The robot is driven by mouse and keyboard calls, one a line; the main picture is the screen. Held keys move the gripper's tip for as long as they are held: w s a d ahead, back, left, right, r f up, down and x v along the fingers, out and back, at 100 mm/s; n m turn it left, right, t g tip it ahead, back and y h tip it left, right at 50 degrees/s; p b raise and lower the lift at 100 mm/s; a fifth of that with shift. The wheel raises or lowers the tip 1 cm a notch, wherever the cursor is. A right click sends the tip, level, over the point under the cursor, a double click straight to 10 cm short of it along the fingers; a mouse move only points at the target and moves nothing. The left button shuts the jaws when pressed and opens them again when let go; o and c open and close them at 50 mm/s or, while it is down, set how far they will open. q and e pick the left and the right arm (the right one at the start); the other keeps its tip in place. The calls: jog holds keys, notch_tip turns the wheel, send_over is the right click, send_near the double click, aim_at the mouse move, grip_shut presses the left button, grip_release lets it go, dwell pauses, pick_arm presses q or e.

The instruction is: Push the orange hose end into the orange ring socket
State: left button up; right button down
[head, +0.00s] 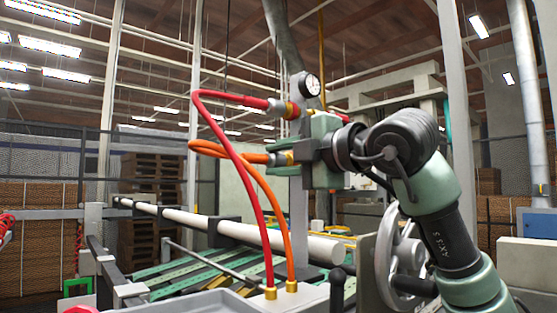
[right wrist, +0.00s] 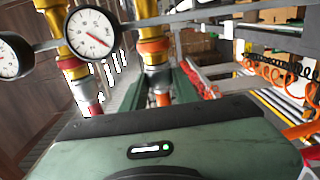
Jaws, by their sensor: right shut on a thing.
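The orange hose (head: 267,207) rises from a brass fitting at the bottom, loops left and turns back to the right. In the head view my gripper partly hides the joint. My left gripper is not in view.
A red hose (head: 227,138) runs into a fitting just above, close to my gripper. A round gauge (head: 312,85) stands above, and gauges also show in the right wrist view (right wrist: 92,35). A white roller (head: 240,232) and green slats lie below. A handwheel (head: 400,262) stands at lower right.

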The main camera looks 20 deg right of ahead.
jog(key=shift+d+r, duration=0.1)
dwell(0.6)
jog(key=c, duration=1.3)
grip_release()
jog(key=o, duration=0.3)
jog(key=shift+d, duration=0.1)
jog(key=shift+w+d, duration=0.1)
jog(key=shift+c, duration=1)
jog(key=shift+a, duration=0.2)
